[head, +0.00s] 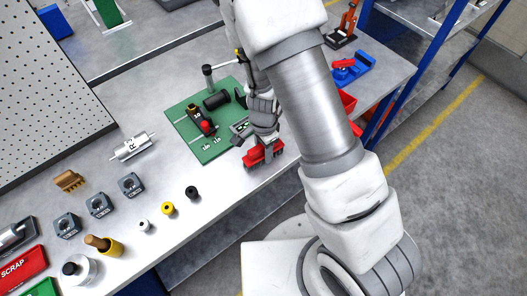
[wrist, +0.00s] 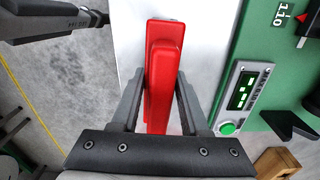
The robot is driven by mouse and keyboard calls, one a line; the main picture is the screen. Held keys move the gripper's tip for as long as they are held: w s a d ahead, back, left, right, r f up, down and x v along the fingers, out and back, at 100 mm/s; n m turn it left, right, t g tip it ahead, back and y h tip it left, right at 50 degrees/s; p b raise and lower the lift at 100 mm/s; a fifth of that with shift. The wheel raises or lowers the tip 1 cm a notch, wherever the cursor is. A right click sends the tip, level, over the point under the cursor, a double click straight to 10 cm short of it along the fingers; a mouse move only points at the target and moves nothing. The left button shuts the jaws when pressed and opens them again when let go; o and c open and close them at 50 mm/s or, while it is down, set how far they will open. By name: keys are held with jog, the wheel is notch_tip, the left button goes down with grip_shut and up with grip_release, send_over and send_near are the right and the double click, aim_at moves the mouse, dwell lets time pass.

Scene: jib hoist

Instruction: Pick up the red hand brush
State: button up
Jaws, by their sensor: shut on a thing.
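The red hand brush (head: 258,156) is at the front edge of the workbench, right of the bench's middle, in the head view. My gripper (head: 266,140) comes down over it from above. In the wrist view the brush (wrist: 164,70) is a long red block standing between the two grey fingers of my gripper (wrist: 160,95). The fingers are shut on it. Its lower end is hidden by the dark gripper body. I cannot tell whether the brush still touches the bench.
A green mat (head: 209,153) with a small fixture lies beside the brush. Several grey blocks and knobs stand to the left on the bench (head: 150,185). A blue and red tool (head: 352,68) lies at the back right. Open floor (head: 450,180) is to the right.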

grip_shut()
jog(key=shift+r, duration=0.1)
jog(key=shift+r, duration=0.5)
notch_tip(320, 180, up, 3)
jog(key=shift+a+f+p, duration=0.1)
jog(key=shift+p, duration=0.35)
jog(key=s+d+r, duration=0.7)
jog(key=s+d, duration=0.1)
jog(key=d, duration=0.1)
jog(key=w+d+r+n, duration=0.1)
jog(key=w+d+n, duration=0.1)
jog(key=w+n, duration=1)
jog(key=w, duration=0.2)
jog(key=shift+w+r+p, duration=0.2)
jog(key=shift+w+p, duration=0.1)
